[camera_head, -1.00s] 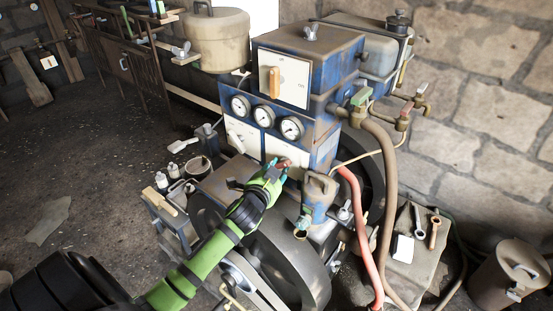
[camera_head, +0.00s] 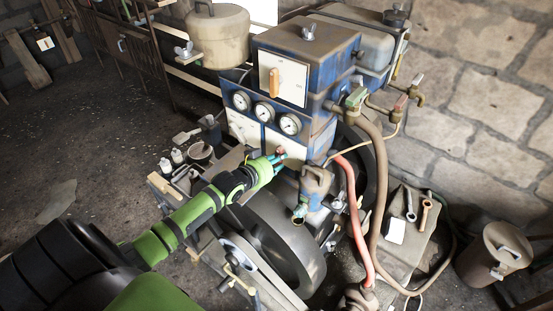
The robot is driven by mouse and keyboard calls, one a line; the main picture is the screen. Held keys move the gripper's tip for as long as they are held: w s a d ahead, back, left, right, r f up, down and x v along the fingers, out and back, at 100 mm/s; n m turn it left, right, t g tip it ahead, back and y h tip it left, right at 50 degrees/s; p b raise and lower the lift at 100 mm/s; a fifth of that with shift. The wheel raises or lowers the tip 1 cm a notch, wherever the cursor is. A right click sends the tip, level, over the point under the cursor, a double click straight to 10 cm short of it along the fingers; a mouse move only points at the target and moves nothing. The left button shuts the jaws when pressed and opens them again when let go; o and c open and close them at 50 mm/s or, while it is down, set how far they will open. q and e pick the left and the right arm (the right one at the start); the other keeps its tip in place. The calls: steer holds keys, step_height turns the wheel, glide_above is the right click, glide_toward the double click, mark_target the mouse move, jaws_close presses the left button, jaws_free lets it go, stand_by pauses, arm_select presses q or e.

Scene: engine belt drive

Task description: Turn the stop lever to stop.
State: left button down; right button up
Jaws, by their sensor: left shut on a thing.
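The blue engine housing (camera_head: 330,57) stands in the middle, with a white lower panel (camera_head: 287,143) under the gauges. My left gripper (camera_head: 279,157) is at this panel, its teal fingertips shut on a small lever with a red end (camera_head: 281,151), which looks like the stop lever. The fingers hide most of the lever, so its exact angle cannot be told. The upper white panel (camera_head: 292,79) carries an orange handle (camera_head: 274,79), which stands upright and is untouched. My right gripper is out of view.
An oil can (camera_head: 315,184) and a red hose (camera_head: 354,215) are close on the right. A stone block (camera_head: 407,251) holds tools.

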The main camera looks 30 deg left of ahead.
arm_select(q)
steer(key=shift+n, duration=0.3)
stand_by(0.4)
steer(key=c, duration=0.9)
jaws_free()
steer(key=shift+c, duration=0.2)
steer(key=v, duration=1.2)
steer(key=shift+a, duration=0.15)
